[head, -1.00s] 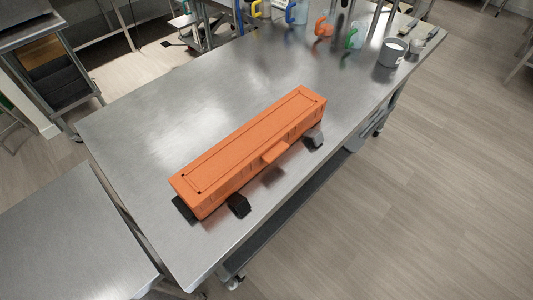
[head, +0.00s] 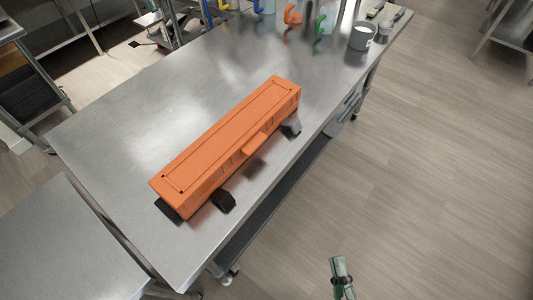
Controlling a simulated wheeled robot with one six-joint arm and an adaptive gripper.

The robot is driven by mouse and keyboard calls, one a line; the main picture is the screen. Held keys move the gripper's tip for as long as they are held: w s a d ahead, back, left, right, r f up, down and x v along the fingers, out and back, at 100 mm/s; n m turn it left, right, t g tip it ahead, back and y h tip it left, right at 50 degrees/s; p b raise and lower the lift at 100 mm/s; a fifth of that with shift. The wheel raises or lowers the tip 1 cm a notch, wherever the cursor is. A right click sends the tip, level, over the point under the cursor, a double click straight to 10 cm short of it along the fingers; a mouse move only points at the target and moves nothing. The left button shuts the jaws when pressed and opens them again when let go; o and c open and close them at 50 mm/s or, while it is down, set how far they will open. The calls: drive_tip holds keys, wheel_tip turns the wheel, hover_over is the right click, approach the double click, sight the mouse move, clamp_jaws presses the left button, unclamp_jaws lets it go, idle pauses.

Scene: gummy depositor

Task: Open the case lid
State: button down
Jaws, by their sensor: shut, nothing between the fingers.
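A long orange case (head: 228,140) lies diagonally on the steel table, with its lid (head: 225,133) closed flat on top. An orange tab (head: 262,143) sticks out from the middle of its long side facing the floor on the right. My gripper (head: 337,263) shows at the bottom edge of the head view, small and greenish with a dark band. It is shut and empty, well apart from the case, over the floor to the right of the table. The rest of my arm is mostly out of the frame.
Coloured-handled jugs (head: 293,13) and a grey pot (head: 362,36) stand at the table's (head: 110,130) far end.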

drive_tip(key=w+a+n+g+y, duration=0.4)
drive_tip(key=w+n+y, duration=0.2)
drive_tip(key=w+n, duration=0.75)
drive_tip(key=w+a+n+g+y, duration=0.45)
drive_tip(key=w+n+y, duration=0.3)
drive_tip(key=n, duration=1.15)
drive_tip(key=shift+t+h, duration=0.25)
drive_tip(key=shift+h, duration=0.1)
drive_tip(key=x, duration=1)
drive_tip(key=shift+w+d+f, duration=0.15)
drive_tip(key=shift+w+f, duration=0.05)
drive_tip(key=shift+f, duration=0.1)
drive_tip(key=shift+r, duration=0.2)
